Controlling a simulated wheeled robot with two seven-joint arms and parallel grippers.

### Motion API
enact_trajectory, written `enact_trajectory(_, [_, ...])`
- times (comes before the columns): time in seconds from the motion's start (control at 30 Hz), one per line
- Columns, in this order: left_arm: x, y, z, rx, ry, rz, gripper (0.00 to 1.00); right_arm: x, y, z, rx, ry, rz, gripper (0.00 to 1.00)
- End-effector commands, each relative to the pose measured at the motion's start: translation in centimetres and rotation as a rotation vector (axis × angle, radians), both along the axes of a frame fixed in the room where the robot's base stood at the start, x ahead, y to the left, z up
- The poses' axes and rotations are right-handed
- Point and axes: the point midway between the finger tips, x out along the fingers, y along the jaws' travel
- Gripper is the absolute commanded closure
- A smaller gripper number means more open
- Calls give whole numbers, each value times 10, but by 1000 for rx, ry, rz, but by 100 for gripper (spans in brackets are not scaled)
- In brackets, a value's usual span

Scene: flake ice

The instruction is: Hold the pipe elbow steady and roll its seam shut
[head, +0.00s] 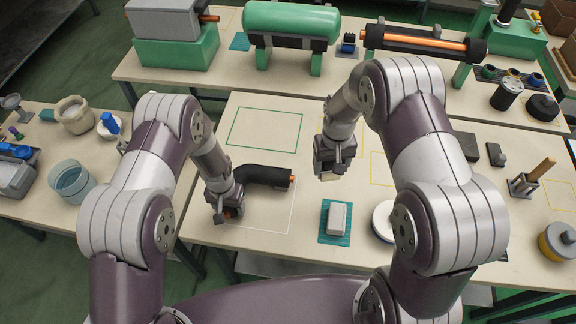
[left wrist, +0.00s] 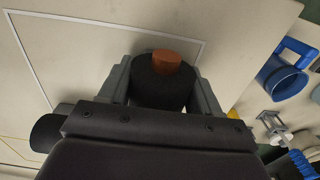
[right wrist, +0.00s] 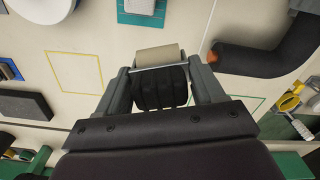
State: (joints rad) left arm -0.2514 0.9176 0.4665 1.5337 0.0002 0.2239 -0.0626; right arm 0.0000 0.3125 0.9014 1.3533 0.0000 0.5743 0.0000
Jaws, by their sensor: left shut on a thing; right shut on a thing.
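The pipe elbow (head: 264,175) is a bent black foam-covered pipe with orange-brown ends, lying over a white outline on the table. My left gripper (head: 230,212) is shut on its near end; in the left wrist view that end (left wrist: 158,88) sits between the jaws. My right gripper (head: 332,170) is shut on the black handle of a hand roller (right wrist: 160,88) with a beige cylinder (right wrist: 157,56). The roller is apart from the elbow, to its right in the head view. The elbow also shows in the right wrist view (right wrist: 265,55). I cannot make out the seam.
A white block (head: 338,217) lies on a teal mat (head: 335,238) at the front, beside a white round item (head: 383,218). A green outline (head: 265,128) behind the elbow is empty. A green tank (head: 290,22) stands on the back table. Containers stand on the left table.

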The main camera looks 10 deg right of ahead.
Motion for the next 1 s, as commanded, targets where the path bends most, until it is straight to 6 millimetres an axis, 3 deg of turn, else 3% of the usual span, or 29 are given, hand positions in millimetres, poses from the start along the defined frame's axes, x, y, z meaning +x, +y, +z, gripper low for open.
enact_trajectory(0.37, [0, 0, 0, 0, -1, 0, 70, 0, 1, 0, 0, -1, 2, 57])
enact_trajectory(0.47, [0, 0, 0, 0, 0, 0, 70, -2, 9, -4, 0, 9, 23, 57])
enact_trajectory(0.67, [0, 0, 0, 0, -1, 0, 70, 22, 58, -6, 0, -2, 155, 57])
enact_trajectory(0.9, [0, 0, 0, 0, 0, 0, 70, 59, 138, 9, 1, -18, 579, 57])
enact_trajectory(1.0, [0, 0, 0, 0, 0, 0, 70, 68, 159, 19, 0, -23, 769, 57])
